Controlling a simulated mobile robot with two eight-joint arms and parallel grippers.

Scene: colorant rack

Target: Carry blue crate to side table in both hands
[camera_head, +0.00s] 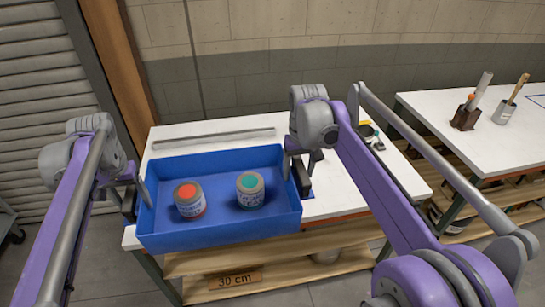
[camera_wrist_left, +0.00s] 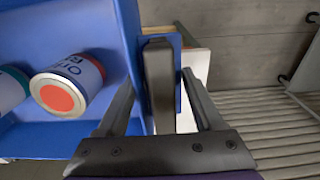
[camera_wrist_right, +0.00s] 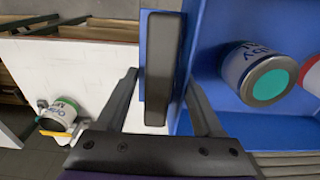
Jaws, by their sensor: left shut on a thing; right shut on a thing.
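The blue crate (camera_head: 218,234) is at or just above the front of the white table (camera_head: 330,197) in the head view; I cannot tell whether it touches. It looks level and holds an orange-topped can (camera_head: 189,200) and a teal-topped can (camera_head: 250,190), both upright. My left gripper (camera_head: 137,197) is shut on the crate's left handle, a dark bar (camera_wrist_left: 159,82) between its fingers in the left wrist view. My right gripper (camera_head: 300,172) is shut on the right handle, a dark bar (camera_wrist_right: 163,62) in the right wrist view.
A second white-topped table (camera_head: 455,110) stands at the right, holding a brown holder (camera_head: 466,118) and a grey cup (camera_head: 503,112) with brushes. A can with a yellow-handled tool (camera_wrist_right: 60,118) stands right of the crate. A grey strip (camera_head: 215,138) lies behind it. A wall is at the back.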

